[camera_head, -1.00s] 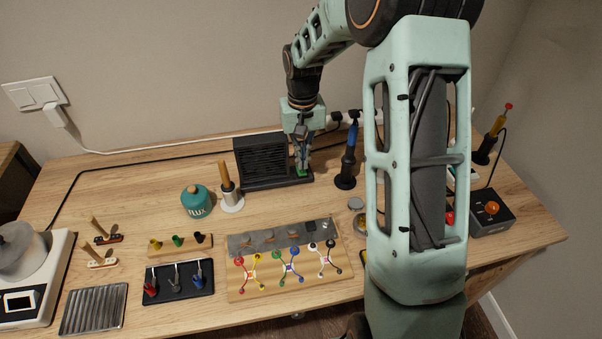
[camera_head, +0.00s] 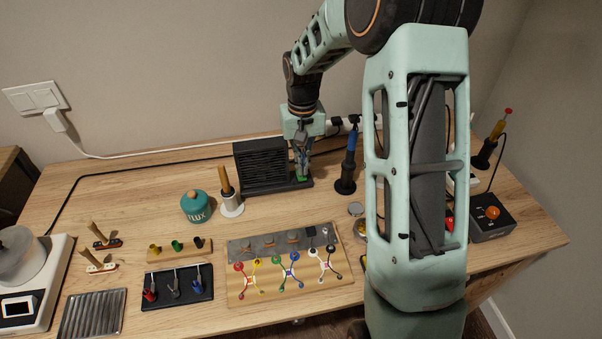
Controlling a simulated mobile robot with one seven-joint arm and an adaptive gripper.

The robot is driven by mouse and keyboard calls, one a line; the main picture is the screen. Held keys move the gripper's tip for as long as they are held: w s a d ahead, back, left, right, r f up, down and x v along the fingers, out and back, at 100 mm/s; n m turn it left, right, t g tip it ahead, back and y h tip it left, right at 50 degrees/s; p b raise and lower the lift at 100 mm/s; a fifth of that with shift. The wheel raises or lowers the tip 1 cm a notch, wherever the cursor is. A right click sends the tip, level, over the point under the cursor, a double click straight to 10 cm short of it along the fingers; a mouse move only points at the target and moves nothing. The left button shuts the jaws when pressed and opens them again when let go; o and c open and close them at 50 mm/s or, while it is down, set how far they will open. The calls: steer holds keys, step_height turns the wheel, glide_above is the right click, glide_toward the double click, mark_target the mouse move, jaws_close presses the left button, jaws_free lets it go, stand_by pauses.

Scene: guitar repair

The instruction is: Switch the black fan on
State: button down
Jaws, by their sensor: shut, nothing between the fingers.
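The black fan (camera_head: 262,166) is a dark box with a slatted front, standing at the back of the wooden workbench, left of my gripper. Its flat black base (camera_head: 276,186) reaches to the right, under my gripper. A small green spot, which looks like the switch (camera_head: 302,178), shows on the right part of that base. My gripper (camera_head: 302,174) points down with its fingers together and empty, right at the green spot. The fingertips partly hide the spot, and I cannot tell whether they touch it or whether it is pressed.
A blue-handled tool in a black stand (camera_head: 346,172) is close on the right of my gripper. An orange-handled tool in a white stand (camera_head: 229,196) and a teal flux pot (camera_head: 197,206) are left of the fan's front. My forearm hides part of the right bench.

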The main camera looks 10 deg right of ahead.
mark_target(302, 177)
steer(key=shift+s+f+b, duration=0.1)
steer(key=shift+f+b, duration=0.65)
steer(key=shift+f, duration=0.45)
stand_by(0.8)
steer(key=shift+r, duration=0.1)
step_height(302, 177, up, 2)
steer(key=shift+a+p, duration=0.15)
steer(key=shift+p, duration=0.75)
steer(key=shift+r+p, duration=1.8)
steer(key=shift+r, duration=0.7)
